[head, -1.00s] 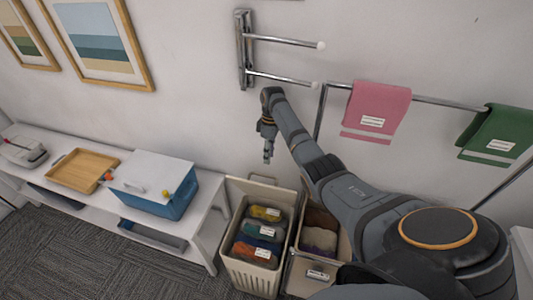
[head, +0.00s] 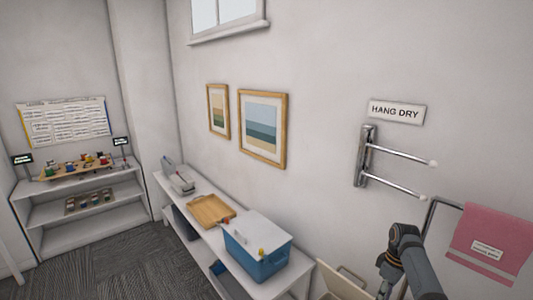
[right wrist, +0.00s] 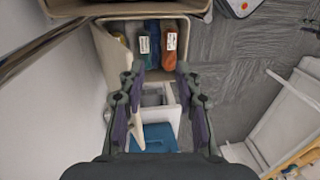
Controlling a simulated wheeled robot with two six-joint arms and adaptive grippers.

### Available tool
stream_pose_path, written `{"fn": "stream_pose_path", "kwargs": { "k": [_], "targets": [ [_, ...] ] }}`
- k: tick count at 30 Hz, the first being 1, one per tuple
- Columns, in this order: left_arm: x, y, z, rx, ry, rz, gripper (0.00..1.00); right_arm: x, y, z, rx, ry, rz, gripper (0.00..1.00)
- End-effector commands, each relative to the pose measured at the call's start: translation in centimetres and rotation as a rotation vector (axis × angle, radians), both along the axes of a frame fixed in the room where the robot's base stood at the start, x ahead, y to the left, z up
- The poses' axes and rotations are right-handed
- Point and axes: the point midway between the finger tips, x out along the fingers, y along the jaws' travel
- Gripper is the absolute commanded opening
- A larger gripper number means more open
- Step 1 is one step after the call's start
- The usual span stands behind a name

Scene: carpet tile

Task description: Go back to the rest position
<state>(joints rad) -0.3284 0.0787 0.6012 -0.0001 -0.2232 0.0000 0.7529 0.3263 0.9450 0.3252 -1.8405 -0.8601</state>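My right gripper (right wrist: 158,78) shows in the right wrist view with its two fingers spread apart and nothing between them. It hangs in the air above a laundry hamper (right wrist: 108,55) with folded, labelled cloths inside. In the head view, part of my right wrist and gripper (head: 384,290) shows at the bottom edge, to the left of the pink towel; the fingertips are cut off or too small to judge there. My left gripper is in neither current view.
A metal drying rack (head: 366,155) juts from the wall above my right arm. A pink towel (head: 490,243) hangs on a rail to the right. A white bench (head: 205,248) holds a wooden tray (head: 211,224) and a blue box (head: 268,266). Shelves (head: 85,232) stand far left.

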Motion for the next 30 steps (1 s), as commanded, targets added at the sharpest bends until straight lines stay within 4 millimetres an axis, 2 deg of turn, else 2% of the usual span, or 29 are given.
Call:
{"fn": "stream_pose_path", "kwargs": {
  "k": [6,9,13,17,19,22,30],
  "targets": [
    [4.3,-0.1,0.4,-0.001,-0.066,-0.002,0.4,-2.2,1.4,-3.2,-0.07,-0.034,-0.05,0.34],
    [5.7,-0.1,0.5,-0.001,-0.085,-0.003,0.4,-3.7,2.3,-4.7,-0.101,-0.056,-0.081,0.34],
    [5.6,0.0,0.5,0.0,-0.081,-0.002,0.4,-6.5,3.9,-6.6,-0.137,-0.099,-0.135,0.34],
    [3.5,0.0,0.3,0.0,-0.052,-0.002,0.4,-10.6,6.1,-8.0,-0.162,-0.161,-0.213,0.34],
    [2.4,0.0,0.2,0.0,-0.035,-0.002,0.4,-13.1,7.3,-8.2,-0.166,-0.2,-0.265,0.34],
    [1.8,0.0,0.1,0.0,-0.026,-0.001,0.4,-16.2,8.7,-7.7,-0.162,-0.248,-0.336,0.34],
    [3.5,0.0,0.3,0.001,-0.051,-0.002,0.4,-22.3,10.8,-5.0,-0.133,-0.34,-0.491,0.34]
  ]
}}
